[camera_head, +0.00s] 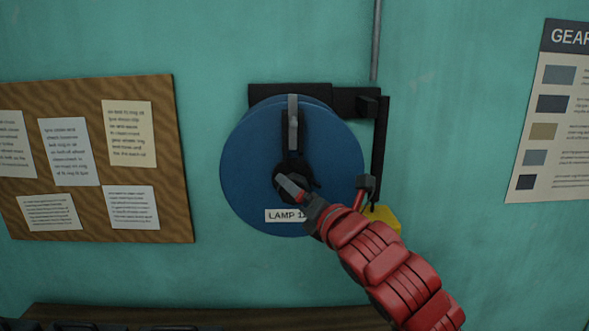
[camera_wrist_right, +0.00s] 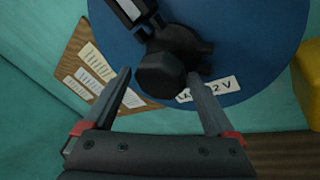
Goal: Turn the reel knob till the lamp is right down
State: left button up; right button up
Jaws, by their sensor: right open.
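The blue reel (camera_head: 247,150) hangs on the wall with a white label reading LAMP 12 V (camera_wrist_right: 228,86). At its hub is the black reel knob (camera_wrist_right: 168,75), with a dark arm pointing up that carries a grey handle (camera_head: 293,110). My right gripper (camera_wrist_right: 158,77) is open, its fingertips on either side of the knob; whether they touch it I cannot tell. In the head view the right gripper (camera_head: 291,187) covers part of the hub. My left gripper is not in view. No lamp can be made out for certain.
A yellow object (camera_head: 386,217) sits at the reel's lower right, partly behind my right arm. A black bracket (camera_head: 372,104) and grey conduit (camera_head: 376,40) are beside the reel. A corkboard (camera_head: 90,200) hangs left, a gear chart (camera_head: 555,110) right. A dark ledge (camera_head: 230,316) runs below.

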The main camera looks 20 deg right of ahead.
jog(key=shift+w+a, duration=0.15)
jog(key=shift+w, duration=0.45)
jog(key=shift+w+f, duration=0.1)
jog(key=shift+w, duration=0.5)
